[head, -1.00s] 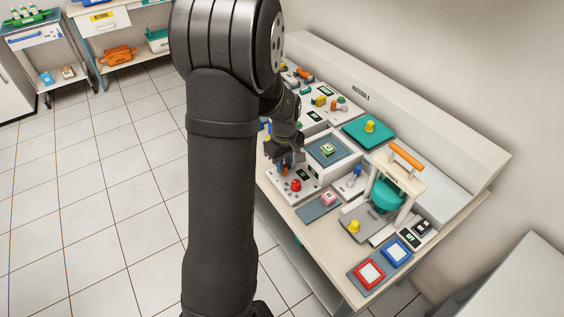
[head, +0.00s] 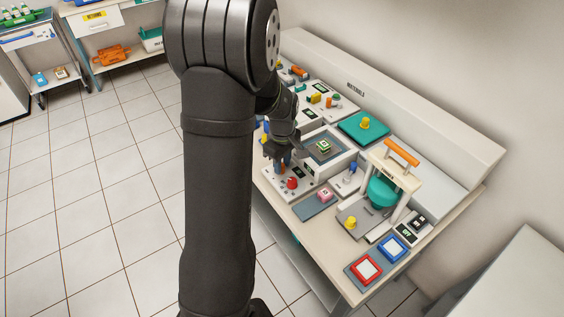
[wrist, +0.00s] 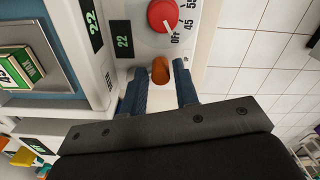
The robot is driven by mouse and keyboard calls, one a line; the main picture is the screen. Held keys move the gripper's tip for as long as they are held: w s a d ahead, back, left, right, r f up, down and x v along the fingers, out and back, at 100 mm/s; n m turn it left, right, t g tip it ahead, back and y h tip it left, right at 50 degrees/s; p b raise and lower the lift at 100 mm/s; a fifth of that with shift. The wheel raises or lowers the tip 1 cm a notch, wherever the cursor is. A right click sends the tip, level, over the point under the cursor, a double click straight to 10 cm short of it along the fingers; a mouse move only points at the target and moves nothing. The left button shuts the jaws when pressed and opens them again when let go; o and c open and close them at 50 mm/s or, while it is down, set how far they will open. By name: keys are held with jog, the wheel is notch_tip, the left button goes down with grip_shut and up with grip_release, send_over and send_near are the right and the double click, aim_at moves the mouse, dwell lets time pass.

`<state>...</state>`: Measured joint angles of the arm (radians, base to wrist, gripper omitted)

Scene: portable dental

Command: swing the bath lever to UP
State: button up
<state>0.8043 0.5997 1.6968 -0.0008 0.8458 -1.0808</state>
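The bath lever is a short orange handle (wrist: 160,70) on the white front panel beside the bath. It also shows in the head view (head: 283,167), partly hidden by my gripper (head: 279,151). In the wrist view my gripper (wrist: 160,85) is open, with its two blue fingers on either side of the lever tip and a small gap visible at each side. The bath (head: 343,165) is a white-walled box.
A red knob (wrist: 163,15) marked OFF, 45 and 55 sits close beyond the lever. A small display (wrist: 123,40) reads 22. The floor at left is clear.

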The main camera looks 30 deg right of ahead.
notch_tip(320, 180, up, 17)
jog(key=shift+r, duration=0.2)
dwell(0.5)
dwell(0.4)
notch_tip(320, 180, down, 18)
jog(key=shift+r, duration=0.25)
dwell(0.3)
jog(key=shift+r, duration=0.1)
